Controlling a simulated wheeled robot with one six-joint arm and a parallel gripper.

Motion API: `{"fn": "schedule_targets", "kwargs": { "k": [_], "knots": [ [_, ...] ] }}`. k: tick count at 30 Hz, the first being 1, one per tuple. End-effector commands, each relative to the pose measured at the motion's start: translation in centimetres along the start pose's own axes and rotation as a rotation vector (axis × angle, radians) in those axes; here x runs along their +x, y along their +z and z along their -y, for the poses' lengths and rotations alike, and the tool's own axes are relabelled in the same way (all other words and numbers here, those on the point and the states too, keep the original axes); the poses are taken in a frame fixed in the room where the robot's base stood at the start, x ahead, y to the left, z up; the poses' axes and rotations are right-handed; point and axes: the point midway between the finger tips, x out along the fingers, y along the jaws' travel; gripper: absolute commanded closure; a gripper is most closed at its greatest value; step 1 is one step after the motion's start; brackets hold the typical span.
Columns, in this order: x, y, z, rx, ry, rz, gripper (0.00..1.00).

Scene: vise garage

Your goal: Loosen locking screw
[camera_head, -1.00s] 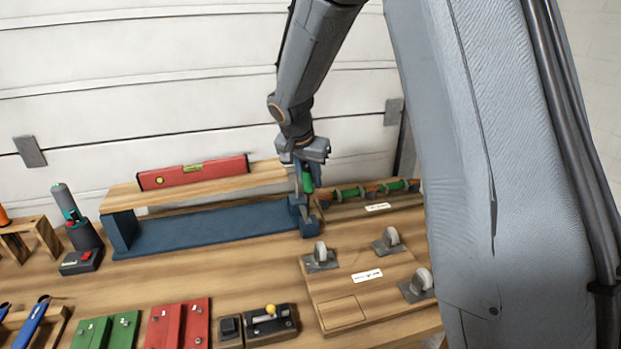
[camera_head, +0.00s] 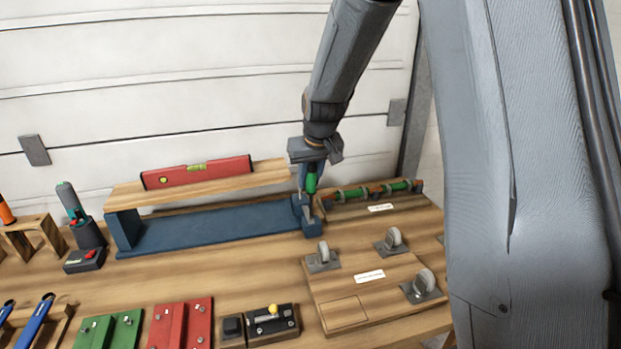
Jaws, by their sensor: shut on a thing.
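My gripper (camera_head: 311,172) points down at the right end of the blue vise (camera_head: 215,229). It is shut on a green handle (camera_head: 311,183), which looks like that of an upright driver. The handle's lower end is over or beside the vise's blue right-end block (camera_head: 305,213). I cannot tell whether its tip touches anything. The locking screw cannot be made out; it is too small or hidden by the tool and block.
A wooden board with a red spirit level (camera_head: 196,172) spans the vise. A board with several casters (camera_head: 350,313) lies in front. Red (camera_head: 180,325) and green blocks (camera_head: 108,328) sit at the front edge.

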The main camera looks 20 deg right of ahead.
Motion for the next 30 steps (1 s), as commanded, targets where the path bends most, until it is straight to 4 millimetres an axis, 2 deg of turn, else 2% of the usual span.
{"fn": "schedule_targets", "kwargs": {
  "k": [4, 10, 30],
  "knots": [
    [0.3, 0.4, 0.1, -0.080, -0.035, 0.009, 1.00],
    [-0.2, 0.3, 0.1, -0.080, -0.033, 0.011, 1.00],
    [-4.8, -1.9, 0.1, -0.079, -0.031, 0.003, 1.00]
  ]
}}
